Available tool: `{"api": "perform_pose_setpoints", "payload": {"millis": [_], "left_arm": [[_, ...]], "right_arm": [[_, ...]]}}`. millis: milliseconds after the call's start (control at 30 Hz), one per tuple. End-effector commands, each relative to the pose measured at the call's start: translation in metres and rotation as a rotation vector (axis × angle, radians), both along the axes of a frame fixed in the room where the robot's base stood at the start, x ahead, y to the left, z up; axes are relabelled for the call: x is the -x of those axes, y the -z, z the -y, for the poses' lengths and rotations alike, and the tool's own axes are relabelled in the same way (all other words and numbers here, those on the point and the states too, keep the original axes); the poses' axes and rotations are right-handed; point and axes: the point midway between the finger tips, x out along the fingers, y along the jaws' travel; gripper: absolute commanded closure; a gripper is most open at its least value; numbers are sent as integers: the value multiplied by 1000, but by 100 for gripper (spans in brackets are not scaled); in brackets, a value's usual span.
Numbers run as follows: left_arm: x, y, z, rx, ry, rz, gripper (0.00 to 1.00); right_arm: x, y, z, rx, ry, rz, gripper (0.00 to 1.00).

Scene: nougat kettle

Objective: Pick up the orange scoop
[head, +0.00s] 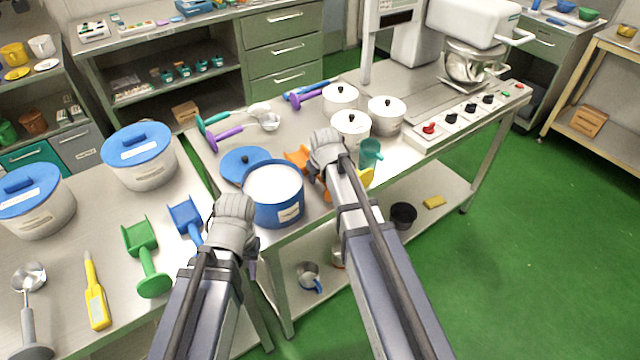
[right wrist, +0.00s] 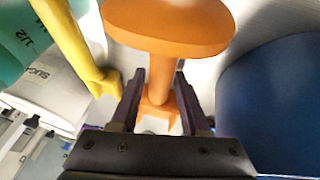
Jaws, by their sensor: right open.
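The orange scoop (head: 297,158) lies on the metal table between the blue pot and the white lidded pots; my right gripper hides its middle in the head view. In the right wrist view its round handle end (right wrist: 168,27) is large and its shaft runs down between my two dark fingers. My right gripper (right wrist: 157,100) is open around this shaft; any contact is unclear. It also shows in the head view (head: 325,155). My left gripper (head: 234,215) is above the near table edge beside a blue scoop (head: 186,218); its fingertips are hidden.
A blue pot (head: 273,208) with white contents stands close to my right gripper. A yellow tool (right wrist: 70,45) and a teal cup (head: 370,153) are near on the other side. White pots (head: 350,128) stand behind. A green scoop (head: 143,255) lies on the left table.

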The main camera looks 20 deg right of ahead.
Motion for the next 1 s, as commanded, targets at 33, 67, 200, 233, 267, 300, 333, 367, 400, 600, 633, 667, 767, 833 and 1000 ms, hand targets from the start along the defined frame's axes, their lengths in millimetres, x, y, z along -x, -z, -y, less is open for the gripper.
{"api": "perform_pose_setpoints", "payload": {"millis": [33, 67, 200, 233, 267, 300, 333, 367, 400, 600, 633, 667, 767, 833, 1000], "left_arm": [[0, 3, 0, 0, 0, 0, 62], [0, 3, 0, 0, 0, 0, 62], [0, 1, 0, 0, 0, 0, 62], [0, 1, 0, 0, 0, 0, 62], [0, 1, 0, 0, 0, 0, 62], [0, 1, 0, 0, 0, 0, 62], [0, 1, 0, 0, 0, 0, 62], [0, 1, 0, 0, 0, 0, 62], [0, 1, 0, 0, 0, 0, 62], [0, 1, 0, 0, 0, 0, 62], [0, 1, 0, 0, 0, 0, 62], [0, 1, 0, 0, 0, 0, 62], [0, 1, 0, 0, 0, 0, 62], [0, 1, 0, 0, 0, 0, 62], [0, 1, 0, 0, 0, 0, 62]], "right_arm": [[-1, 3, 0, 0, 0, 0, 54], [-1, 3, 0, 0, 0, 0, 54], [-1, 1, 0, 0, 0, 0, 54], [-1, 1, 0, 0, 0, 0, 54], [-1, 1, 0, 0, 0, 0, 58], [-1, 1, 0, 0, 0, 0, 62], [-1, 1, 0, 0, 0, 0, 66], [-1, 1, 0, 0, 0, 0, 69], [-1, 1, 0, 0, 0, 0, 74], [-1, 1, 0, 0, 0, 0, 96], [-1, 1, 0, 0, 0, 0, 99], [-1, 1, 0, 0, 0, 0, 100], [-1, 1, 0, 0, 0, 0, 100], [-1, 1, 0, 0, 0, 0, 100], [-1, 1, 0, 0, 0, 0, 100]]}}
